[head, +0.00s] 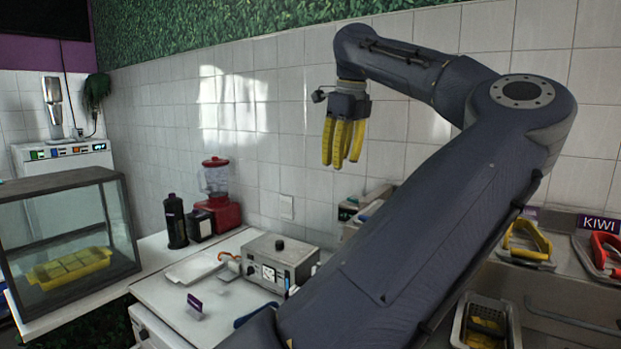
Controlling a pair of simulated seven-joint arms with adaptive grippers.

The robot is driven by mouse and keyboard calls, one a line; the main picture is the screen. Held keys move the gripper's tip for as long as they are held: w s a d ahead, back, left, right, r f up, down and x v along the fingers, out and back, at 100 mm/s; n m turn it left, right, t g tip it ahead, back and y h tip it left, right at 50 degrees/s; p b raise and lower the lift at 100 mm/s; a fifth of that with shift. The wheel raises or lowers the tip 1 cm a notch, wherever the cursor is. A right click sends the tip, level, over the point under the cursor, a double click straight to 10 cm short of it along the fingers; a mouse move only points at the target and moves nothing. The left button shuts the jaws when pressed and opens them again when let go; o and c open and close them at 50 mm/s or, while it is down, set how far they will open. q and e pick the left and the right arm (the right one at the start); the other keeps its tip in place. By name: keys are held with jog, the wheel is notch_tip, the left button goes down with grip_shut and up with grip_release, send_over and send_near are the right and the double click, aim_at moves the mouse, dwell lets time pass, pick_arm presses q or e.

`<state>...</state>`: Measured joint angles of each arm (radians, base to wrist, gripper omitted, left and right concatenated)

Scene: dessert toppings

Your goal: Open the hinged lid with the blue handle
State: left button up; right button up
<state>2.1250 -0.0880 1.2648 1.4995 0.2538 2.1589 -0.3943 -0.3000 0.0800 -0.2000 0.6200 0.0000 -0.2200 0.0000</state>
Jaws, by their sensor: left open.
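My left gripper (341,150) hangs high in front of the tiled wall with its yellow fingers pointing down. It is open and empty, well above the counter. My arm crosses the middle of the head view and hides much of the counter behind it. A hinged lid with a blue handle cannot be made out clearly. A small dark blue piece (250,316) shows on the white counter beside my arm, and I cannot tell what it is. At the right, one lid has a yellow handle (528,240) and another has a red handle (605,250).
A grey metal box (279,262) with a black knob stands on the white counter (165,298). A red blender (219,212) and dark bottles (175,222) stand behind. A glass case (120,215) is at left. A metal bin (462,322) with yellow pieces is at lower right.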

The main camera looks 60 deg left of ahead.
pick_arm(q)
jog(key=s+a+f+g, duration=0.2)
jog(key=s+a+f, duration=0.2)
jog(key=a+f, duration=0.1)
jog(key=shift+a+f+g, duration=0.3)
jog(key=shift+a, duration=0.3)
jog(key=shift+s, duration=0.1)
